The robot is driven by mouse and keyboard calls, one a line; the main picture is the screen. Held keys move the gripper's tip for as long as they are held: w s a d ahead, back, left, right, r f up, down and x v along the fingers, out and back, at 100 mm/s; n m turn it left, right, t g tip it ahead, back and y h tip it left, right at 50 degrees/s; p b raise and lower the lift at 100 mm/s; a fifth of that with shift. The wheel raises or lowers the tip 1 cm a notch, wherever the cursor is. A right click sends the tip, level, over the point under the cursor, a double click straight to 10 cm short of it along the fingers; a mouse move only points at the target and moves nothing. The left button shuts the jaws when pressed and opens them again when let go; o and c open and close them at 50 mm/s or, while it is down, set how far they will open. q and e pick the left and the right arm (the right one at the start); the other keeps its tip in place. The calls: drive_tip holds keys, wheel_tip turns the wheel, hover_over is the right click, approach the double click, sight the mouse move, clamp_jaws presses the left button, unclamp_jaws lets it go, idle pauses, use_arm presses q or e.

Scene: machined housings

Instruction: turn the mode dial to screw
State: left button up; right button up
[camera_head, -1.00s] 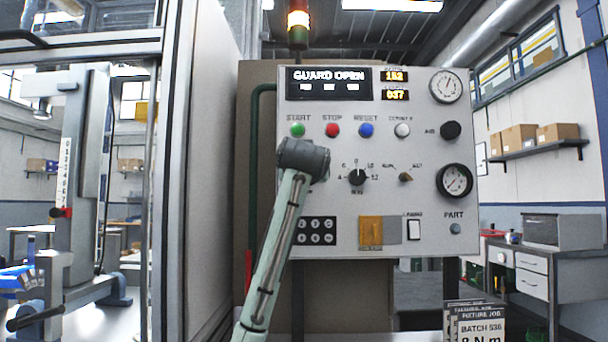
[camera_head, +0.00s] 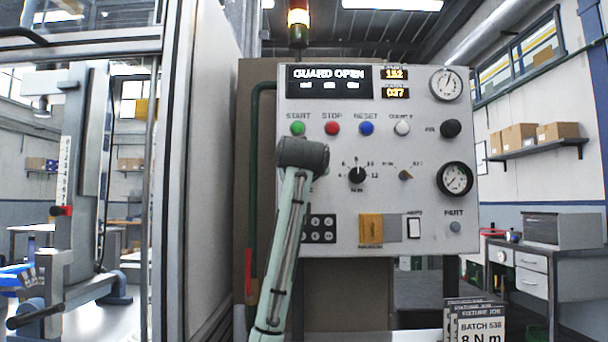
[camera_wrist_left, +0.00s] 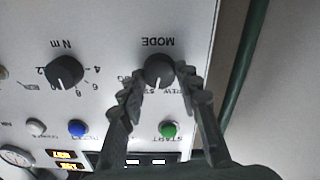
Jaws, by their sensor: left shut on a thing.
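The mode dial (camera_wrist_left: 158,70) is a dark round knob on the light panel, with an upside-down MODE label beside it in the left wrist view. My left gripper (camera_wrist_left: 161,76) is shut on the dial, with one finger on each side of it. Letters ending in "REW" show beside the dial, partly covered by the fingers. I cannot tell which mark the dial points to. In the head view my left gripper (camera_head: 304,156) is at the panel's left part and hides the dial. My right gripper is not in view.
The control panel (camera_head: 437,120) carries a black Nm knob (camera_head: 357,175), a small selector (camera_head: 405,174), green, red and blue buttons, and gauges. A green pipe (camera_head: 255,170) runs along the panel's left edge.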

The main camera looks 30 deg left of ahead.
use_arm(q)
drive_tip(key=n, duration=0.6)
drive_tip(key=shift+a, duration=0.1)
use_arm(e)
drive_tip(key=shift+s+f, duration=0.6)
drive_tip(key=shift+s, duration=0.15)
use_arm(q)
drive_tip(key=shift+s+n, duration=0.1)
drive_tip(key=shift+n, duration=0.2)
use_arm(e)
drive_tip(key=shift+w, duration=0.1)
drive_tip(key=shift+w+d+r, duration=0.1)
use_arm(q)
drive_tip(key=o, duration=1.1)
drive_tip(key=v, duration=1.2)
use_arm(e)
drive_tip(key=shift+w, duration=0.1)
